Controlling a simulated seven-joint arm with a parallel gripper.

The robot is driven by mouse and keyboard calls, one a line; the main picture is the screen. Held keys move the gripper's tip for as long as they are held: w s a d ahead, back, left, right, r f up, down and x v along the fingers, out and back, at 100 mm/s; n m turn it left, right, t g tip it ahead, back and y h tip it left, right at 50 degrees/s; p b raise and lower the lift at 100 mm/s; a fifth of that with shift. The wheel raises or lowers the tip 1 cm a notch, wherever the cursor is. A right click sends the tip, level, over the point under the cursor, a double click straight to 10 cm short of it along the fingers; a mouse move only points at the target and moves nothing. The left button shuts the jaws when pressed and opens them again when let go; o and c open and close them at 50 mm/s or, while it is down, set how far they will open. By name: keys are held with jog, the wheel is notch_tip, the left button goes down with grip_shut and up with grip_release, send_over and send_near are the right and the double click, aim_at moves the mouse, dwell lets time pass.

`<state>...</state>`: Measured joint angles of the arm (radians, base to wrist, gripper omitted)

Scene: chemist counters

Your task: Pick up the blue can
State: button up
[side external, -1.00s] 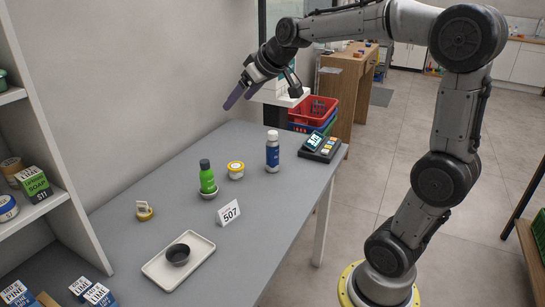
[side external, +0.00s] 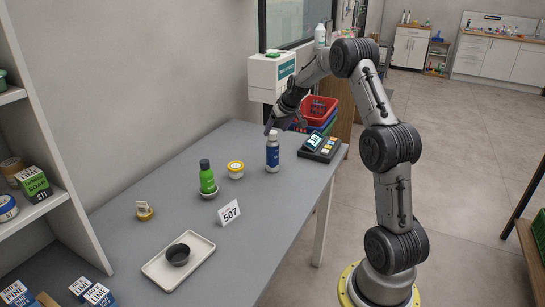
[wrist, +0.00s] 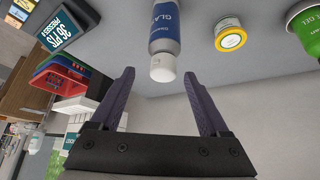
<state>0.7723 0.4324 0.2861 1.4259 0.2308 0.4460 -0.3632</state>
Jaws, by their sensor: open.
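The blue can (side external: 272,154) stands upright on the grey table in the side external view, with a blue body and a white cap. In the wrist view the can (wrist: 165,40) is at the top centre, its white cap pointing toward my gripper (wrist: 160,90). My gripper is open and empty, its two dark fingers spread apart. In the side external view my gripper (side external: 270,126) is close to the can's top, on its far side. The can is not between the fingers in the wrist view; it lies beyond their tips.
A card terminal (side external: 320,146) stands right of the can. A yellow-lidded jar (side external: 236,170) and a green bottle (side external: 207,177) stand to its left. A number card (side external: 228,212) and a tray (side external: 160,279) with a dark bowl (side external: 178,254) are nearer. Red and blue baskets (side external: 319,108) are behind.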

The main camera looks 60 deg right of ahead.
aim_at(271, 139)
jog(key=shift+w+x, duration=0.25)
jog(key=shift+x, duration=3.2)
jog(key=shift+a+r, duration=0.1)
jog(key=shift+a, duration=0.05)
jog(key=c, duration=1.2)
grip_shut()
jog(key=shift+s, duration=0.1)
